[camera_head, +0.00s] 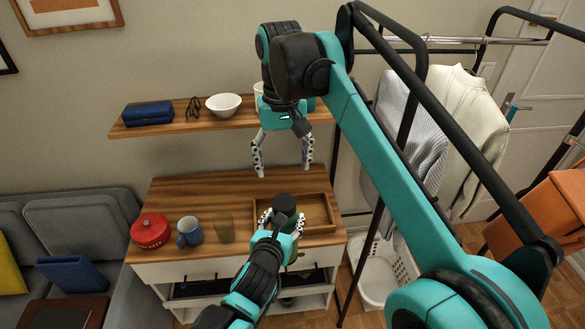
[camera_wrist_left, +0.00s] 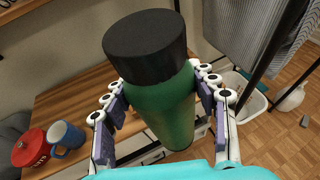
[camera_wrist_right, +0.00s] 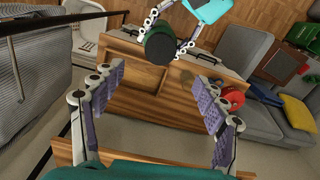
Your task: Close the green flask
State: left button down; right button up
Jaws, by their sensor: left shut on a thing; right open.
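The green flask (camera_wrist_left: 165,112) is upright in the left wrist view, with a black cap (camera_wrist_left: 145,46) sitting on its top. I cannot tell if the cap is screwed tight. My left gripper (camera_head: 282,222) is shut around the flask body, below the cap, over the front of the wooden desk. My right gripper (camera_head: 283,169) is open and empty, pointing down above the cap (camera_head: 284,203) with a gap between them. In the right wrist view the cap (camera_wrist_right: 158,46) shows beyond the open fingers; it hides most of the flask.
A wooden tray (camera_head: 326,210) lies on the desk (camera_head: 185,192) behind the flask. A red pot (camera_head: 150,231), a blue mug (camera_head: 189,232) and a brown glass (camera_head: 225,229) stand at left. A wall shelf (camera_head: 170,128) holds a white bowl (camera_head: 223,104), close to my right wrist.

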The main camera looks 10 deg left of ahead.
jog(key=shift+d, duration=0.15)
jog(key=s+d+f+m+t+y, duration=0.1)
jog(key=s+d+f+t, duration=0.15)
jog(key=d, duration=0.45)
jog(key=s+d+f+m+t, duration=0.15)
jog(key=d+f, duration=0.25)
jog(key=d, duration=0.4)
jog(key=s+d+f+t, duration=0.1)
jog(key=s+d+f, duration=0.4)
jog(key=f, duration=0.2)
jog(key=s+d+f+m+t+h, duration=0.1)
jog(key=s+d+f+t, duration=0.1)
jog(key=s+d+f, duration=0.3)
notch_tip(320, 180, down, 2)
jog(key=shift+s+d+f, duration=0.2)
jog(key=shift+f, duration=0.05)
pick_arm(q)
jog(key=shift+r, duration=0.1)
pick_arm(e)
jog(key=shift+m, duration=0.25)
